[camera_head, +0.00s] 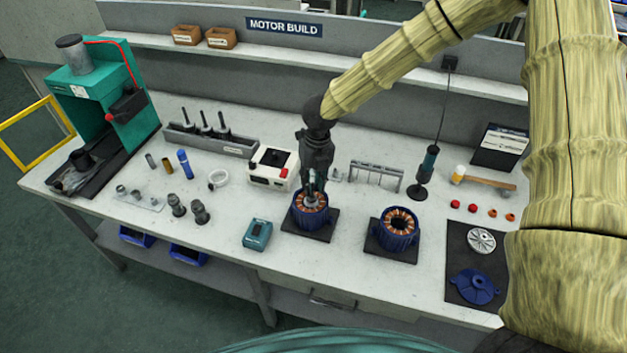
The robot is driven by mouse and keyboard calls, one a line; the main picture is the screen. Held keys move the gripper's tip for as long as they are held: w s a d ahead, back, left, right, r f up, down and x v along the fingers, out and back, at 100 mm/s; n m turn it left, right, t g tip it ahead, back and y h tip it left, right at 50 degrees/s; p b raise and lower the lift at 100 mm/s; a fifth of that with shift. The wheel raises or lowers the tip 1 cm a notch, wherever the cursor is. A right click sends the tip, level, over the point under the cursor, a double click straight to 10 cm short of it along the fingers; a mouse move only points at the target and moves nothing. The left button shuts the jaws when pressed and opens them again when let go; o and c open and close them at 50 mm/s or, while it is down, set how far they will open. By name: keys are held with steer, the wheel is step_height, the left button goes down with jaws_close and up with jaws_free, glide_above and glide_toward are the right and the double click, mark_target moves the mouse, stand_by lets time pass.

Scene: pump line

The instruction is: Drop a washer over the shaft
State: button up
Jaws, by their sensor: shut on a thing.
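My gripper (314,184) points down just over the left blue motor housing (311,220), which has a ring of copper windings and stands on a dark square pad. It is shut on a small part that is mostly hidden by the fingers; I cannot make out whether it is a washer. A grey metal piece (311,202) shows in the middle of the housing, right under the fingertips. It may be the shaft end, but the view is too coarse to tell. I cannot tell whether the held part touches it.
A second blue housing (398,238) with an open centre stands to the right. A white box (272,169) and a teal device (257,234) lie close on the left. A dark mat (460,240) holds a blue cover (474,285).

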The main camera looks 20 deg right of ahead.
steer(key=shift+f, duration=0.35)
steer(key=o, duration=0.9)
steer(key=shift+o, duration=0.2)
steer(key=shift+r+p, duration=2.05)
steer(key=shift+r, duration=0.5)
